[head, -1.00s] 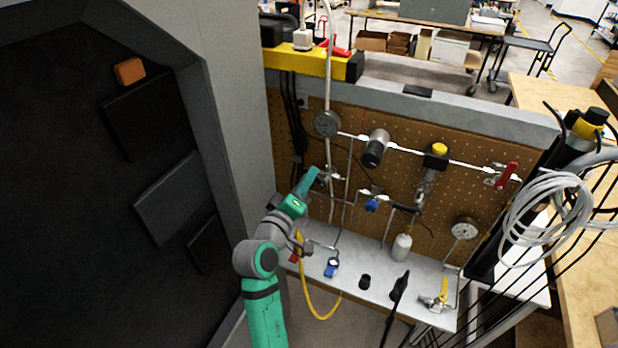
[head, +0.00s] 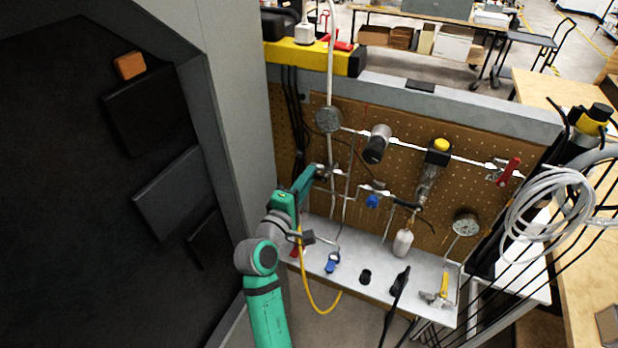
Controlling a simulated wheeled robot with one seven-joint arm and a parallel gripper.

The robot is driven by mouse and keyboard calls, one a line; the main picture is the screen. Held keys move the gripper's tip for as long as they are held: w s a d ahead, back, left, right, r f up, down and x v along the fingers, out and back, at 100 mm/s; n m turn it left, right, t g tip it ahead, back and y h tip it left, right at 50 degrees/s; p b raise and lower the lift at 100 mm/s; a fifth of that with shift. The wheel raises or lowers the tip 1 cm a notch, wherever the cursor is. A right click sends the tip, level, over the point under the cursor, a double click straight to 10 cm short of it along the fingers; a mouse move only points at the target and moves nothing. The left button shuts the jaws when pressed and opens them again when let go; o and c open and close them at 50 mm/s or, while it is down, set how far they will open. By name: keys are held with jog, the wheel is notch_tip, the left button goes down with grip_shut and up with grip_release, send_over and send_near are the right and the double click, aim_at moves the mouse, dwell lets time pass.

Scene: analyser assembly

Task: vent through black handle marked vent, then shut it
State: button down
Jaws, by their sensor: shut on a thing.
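My gripper (head: 314,172) is at the small valve (head: 328,174) on the left part of the brown pegboard. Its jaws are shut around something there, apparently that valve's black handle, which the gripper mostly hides. No "vent" marking is readable in this view. Another black handle (head: 408,205) sticks out of the lower line in the middle of the board, apart from my gripper.
A gauge (head: 328,119) sits above my gripper. A blue-handled valve (head: 372,201), a red lever (head: 510,171) and a second gauge (head: 466,224) are further right. A yellow hose (head: 318,307) hangs beside my arm. A tall grey cabinet (head: 232,90) stands close on the left.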

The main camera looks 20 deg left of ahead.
jog(key=shift+s+d+f, duration=0.1)
jog(key=shift+f, duration=0.05)
jog(key=c, duration=1.8)
grip_release()
jog(key=shift+s, duration=0.1)
jog(key=shift+o, duration=0.2)
jog(key=s, duration=1)
jog(key=shift+s+a, duration=0.25)
jog(key=shift+s, duration=0.1)
jog(key=shift+s, duration=0.1)
